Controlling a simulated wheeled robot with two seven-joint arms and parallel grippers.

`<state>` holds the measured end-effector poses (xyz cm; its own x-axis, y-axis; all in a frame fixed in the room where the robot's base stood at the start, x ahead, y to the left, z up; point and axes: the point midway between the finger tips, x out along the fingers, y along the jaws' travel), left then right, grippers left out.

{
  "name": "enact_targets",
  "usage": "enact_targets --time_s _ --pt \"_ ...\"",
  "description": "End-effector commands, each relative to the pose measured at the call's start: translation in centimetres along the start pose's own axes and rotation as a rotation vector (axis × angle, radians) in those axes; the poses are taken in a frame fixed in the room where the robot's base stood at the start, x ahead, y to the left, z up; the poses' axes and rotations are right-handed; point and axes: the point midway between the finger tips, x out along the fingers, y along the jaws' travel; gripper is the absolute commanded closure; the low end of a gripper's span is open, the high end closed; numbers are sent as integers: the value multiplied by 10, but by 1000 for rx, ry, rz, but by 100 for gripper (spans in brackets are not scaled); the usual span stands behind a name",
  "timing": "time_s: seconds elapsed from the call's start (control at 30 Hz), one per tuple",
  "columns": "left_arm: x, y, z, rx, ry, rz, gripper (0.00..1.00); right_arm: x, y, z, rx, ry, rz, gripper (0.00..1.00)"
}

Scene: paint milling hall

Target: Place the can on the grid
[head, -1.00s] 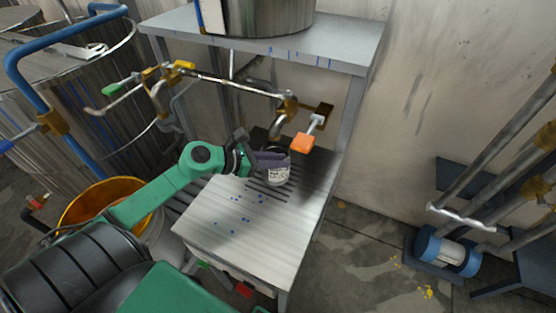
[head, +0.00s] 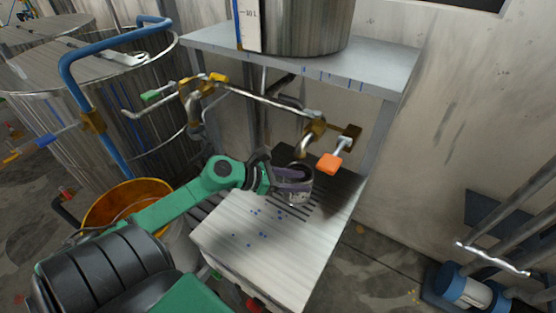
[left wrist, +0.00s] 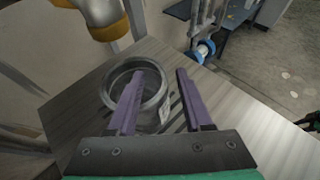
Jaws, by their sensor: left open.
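The can (head: 299,196) is an open-topped grey metal can with a pale label. It stands upright at the slotted grid (head: 318,207) in the bench top, below the tap. My left gripper (head: 306,179) is open at the can's upper part, with its purple fingers apart. In the left wrist view the can (left wrist: 151,112) shows its round open mouth; one finger of the gripper (left wrist: 160,73) crosses over the mouth and the other is right of the can. I cannot tell whether either finger touches it. The can's base is partly hidden.
A brass tap (head: 316,127) with an orange handle (head: 330,163) hangs just above the can. A shelf (head: 375,65) bearing a steel vessel (head: 300,28) is overhead. The front of the bench top (head: 262,250) is clear apart from blue paint spots. An orange-rimmed bucket (head: 128,204) stands left.

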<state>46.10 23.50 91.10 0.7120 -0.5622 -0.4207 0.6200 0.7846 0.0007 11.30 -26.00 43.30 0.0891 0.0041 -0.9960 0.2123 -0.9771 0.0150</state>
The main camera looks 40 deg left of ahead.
Motion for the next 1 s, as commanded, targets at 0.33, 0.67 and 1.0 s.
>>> enact_targets --time_s 0.33,0.67,1.0 --pt "-63 -1 -3 -1 2 0 49 11 0 1 0 1 0 50" --pt "-109 0 0 1 0 -1 49 17 0 1 -1 1 0 50" --pt "-110 0 0 1 0 0 49 17 0 1 -1 2 0 50"
